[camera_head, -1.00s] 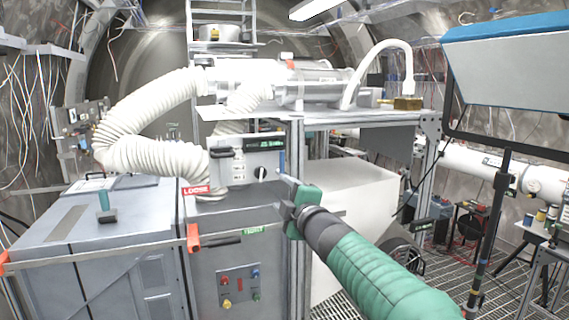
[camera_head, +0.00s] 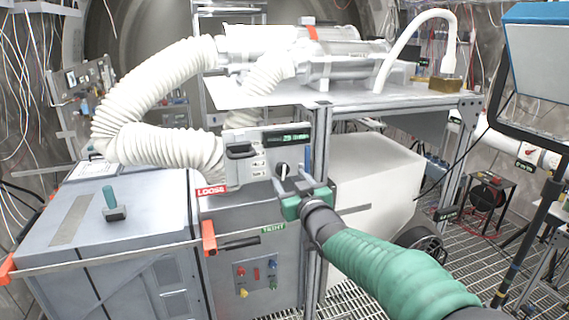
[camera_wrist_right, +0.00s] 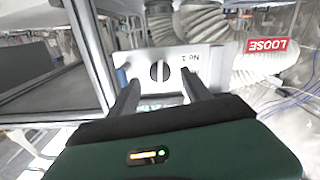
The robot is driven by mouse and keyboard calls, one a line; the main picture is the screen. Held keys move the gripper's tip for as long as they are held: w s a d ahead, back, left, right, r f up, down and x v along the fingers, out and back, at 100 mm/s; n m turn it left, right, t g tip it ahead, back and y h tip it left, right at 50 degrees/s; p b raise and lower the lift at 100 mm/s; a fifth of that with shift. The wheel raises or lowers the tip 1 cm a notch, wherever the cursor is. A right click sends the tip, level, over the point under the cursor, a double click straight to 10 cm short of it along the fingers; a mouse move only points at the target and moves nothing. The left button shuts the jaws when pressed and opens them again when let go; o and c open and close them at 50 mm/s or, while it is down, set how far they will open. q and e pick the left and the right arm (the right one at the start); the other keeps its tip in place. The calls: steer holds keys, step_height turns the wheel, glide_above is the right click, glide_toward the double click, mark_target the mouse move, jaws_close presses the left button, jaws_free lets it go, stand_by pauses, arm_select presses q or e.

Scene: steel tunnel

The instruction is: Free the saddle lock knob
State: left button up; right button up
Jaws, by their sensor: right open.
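The dark round lock knob (camera_head: 282,170) sits on the white front panel (camera_head: 258,162) of a box on the grey cabinet. It also shows in the right wrist view (camera_wrist_right: 160,71), with a slot-like bar upright across it. A red LOOSE label (camera_head: 212,190) and a green TIGHT label (camera_head: 273,228) are near the panel. My right gripper (camera_head: 290,184) has a green body and sits just in front of the panel. In the right wrist view its fingers (camera_wrist_right: 160,84) are open, empty and apart, one toward each side of the knob. My left gripper is not in view.
White ribbed hoses (camera_head: 165,148) run beside the box on the left. A steel frame post (camera_head: 318,150) stands close on the right of the panel. An orange-ended bar (camera_head: 209,238) crosses the cabinet front. A screen on a stand (camera_head: 545,65) is at far right.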

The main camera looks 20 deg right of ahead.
mark_target(284, 170)
steer(key=w+p, duration=0.1)
steer(key=w, duration=0.3)
steer(key=shift+a+r, duration=0.1)
steer(key=shift+r, duration=0.05)
steer(key=shift+w+p, duration=0.15)
steer(key=shift+p, duration=0.15)
steer(key=shift+r, duration=0.2)
steer(key=shift+s, duration=0.25)
steer(key=shift+w+f, duration=0.25)
steer(key=shift+w, duration=0.15)
steer(key=c, duration=0.6)
jaws_close()
steer(key=shift+f+m+b, duration=0.2)
steer(key=shift+m+b, duration=0.5)
steer(key=shift+b, duration=0.4)
steer(key=shift+r+m, duration=0.15)
steer(key=shift+m, duration=0.15)
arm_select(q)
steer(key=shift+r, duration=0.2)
arm_select(e)
steer(key=shift+r, duration=0.15)
